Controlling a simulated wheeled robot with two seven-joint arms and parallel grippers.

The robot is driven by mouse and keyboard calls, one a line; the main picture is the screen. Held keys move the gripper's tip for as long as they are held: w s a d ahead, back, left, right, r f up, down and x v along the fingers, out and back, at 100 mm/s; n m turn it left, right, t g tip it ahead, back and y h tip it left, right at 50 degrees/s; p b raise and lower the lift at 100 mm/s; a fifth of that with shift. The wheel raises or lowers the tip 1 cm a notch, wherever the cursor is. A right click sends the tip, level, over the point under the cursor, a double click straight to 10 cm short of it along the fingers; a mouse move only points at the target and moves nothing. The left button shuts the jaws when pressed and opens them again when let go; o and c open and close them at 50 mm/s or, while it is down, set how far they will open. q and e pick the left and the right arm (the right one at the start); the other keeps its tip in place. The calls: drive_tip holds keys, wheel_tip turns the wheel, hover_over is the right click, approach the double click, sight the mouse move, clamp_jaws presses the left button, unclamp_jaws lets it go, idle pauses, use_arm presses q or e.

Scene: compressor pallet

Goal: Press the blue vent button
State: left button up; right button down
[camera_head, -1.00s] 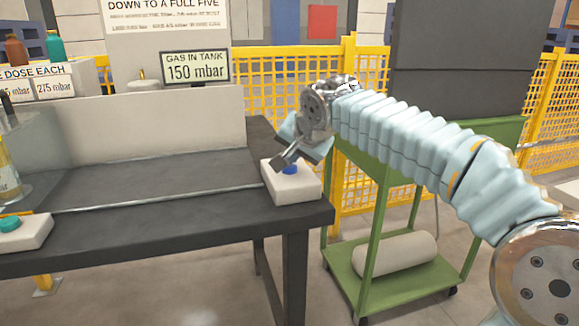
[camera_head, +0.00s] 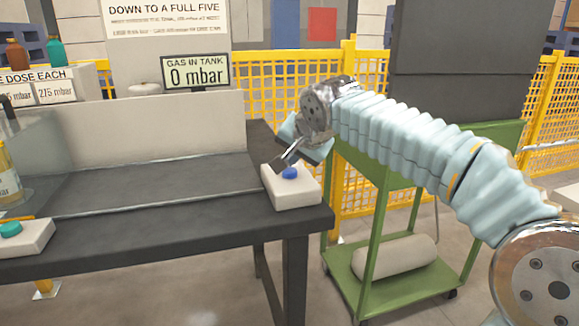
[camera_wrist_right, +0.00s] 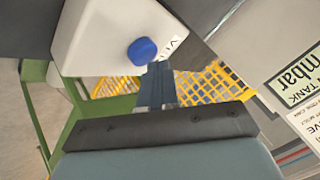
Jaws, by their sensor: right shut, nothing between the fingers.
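The blue vent button (camera_head: 290,173) sits on top of a white box (camera_head: 292,190) at the right front corner of the dark bench. It also shows in the right wrist view (camera_wrist_right: 142,50), on the white box with partly hidden lettering. My right gripper (camera_head: 277,167) is shut and empty, its fingertips just above and beside the button. In the right wrist view its fingers (camera_wrist_right: 157,70) end close to the button; the head view suggests a small gap. The gas display (camera_head: 196,73) at the back reads "0 mbar". My left gripper is not in view.
A teal button (camera_head: 11,229) on another white box lies at the bench's left front. A glass vessel (camera_head: 12,160) stands at the left edge. The bench middle (camera_head: 150,185) is clear. A green cart (camera_head: 375,235) stands right of the bench, before yellow fencing.

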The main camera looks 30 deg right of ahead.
sight(292, 171)
drive_tip(key=shift+r, duration=0.35)
wheel_tip(292, 171, up, 5)
drive_tip(key=p, duration=0.4)
drive_tip(key=shift+r+p, duration=0.1)
drive_tip(key=shift+p, duration=0.2)
idle(0.9)
